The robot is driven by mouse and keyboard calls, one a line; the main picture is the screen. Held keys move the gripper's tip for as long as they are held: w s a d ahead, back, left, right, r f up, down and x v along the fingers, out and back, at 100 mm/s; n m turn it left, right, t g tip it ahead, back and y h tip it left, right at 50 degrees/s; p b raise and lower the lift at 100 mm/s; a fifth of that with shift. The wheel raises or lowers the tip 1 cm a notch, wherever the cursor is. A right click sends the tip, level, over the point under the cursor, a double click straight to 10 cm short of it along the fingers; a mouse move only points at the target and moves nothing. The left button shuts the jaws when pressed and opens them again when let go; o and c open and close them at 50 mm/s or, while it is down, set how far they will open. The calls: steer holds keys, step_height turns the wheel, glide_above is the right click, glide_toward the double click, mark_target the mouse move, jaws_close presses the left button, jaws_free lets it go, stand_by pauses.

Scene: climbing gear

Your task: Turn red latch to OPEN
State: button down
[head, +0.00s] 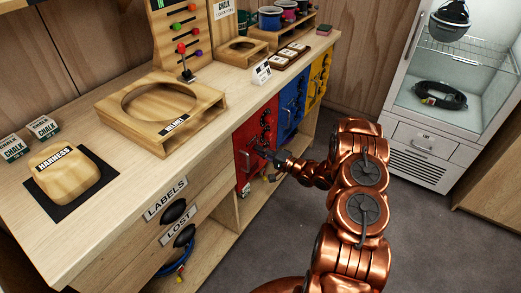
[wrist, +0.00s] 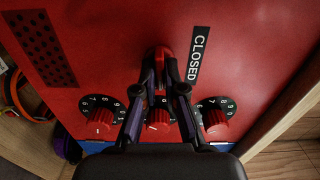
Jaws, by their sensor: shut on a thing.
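The red locker door (head: 246,165) is in the front of the wooden bench, and it fills most of the wrist view (wrist: 110,40). The red latch (wrist: 168,66) is in the middle of the wrist view, beside a black label (wrist: 199,54) reading CLOSED. My gripper (wrist: 160,84) is shut on the latch, with a fingertip on each side of it. The fingers hide part of the latch. In the head view my gripper (head: 268,154) is at the door, and the latch is too small to make out.
Three red number dials sit below the latch, one (wrist: 158,117) between my fingers and the others (wrist: 99,117), (wrist: 214,118) outside them. A blue door (head: 292,103) and a yellow door (head: 319,75) are to the right. Grey floor (head: 430,230) is clear beside my arm.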

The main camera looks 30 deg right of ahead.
steer(key=shift+d+r+m, duration=0.1)
steer(key=shift+d+m, duration=0.05)
steer(key=shift+m, duration=0.35)
steer(key=c, duration=1.3)
jaws_free()
steer(key=shift+o, duration=0.2)
steer(key=shift+s, duration=0.1)
steer(key=v, duration=1.1)
steer(key=shift+s+d, duration=0.25)
steer(key=shift+s, duration=0.1)
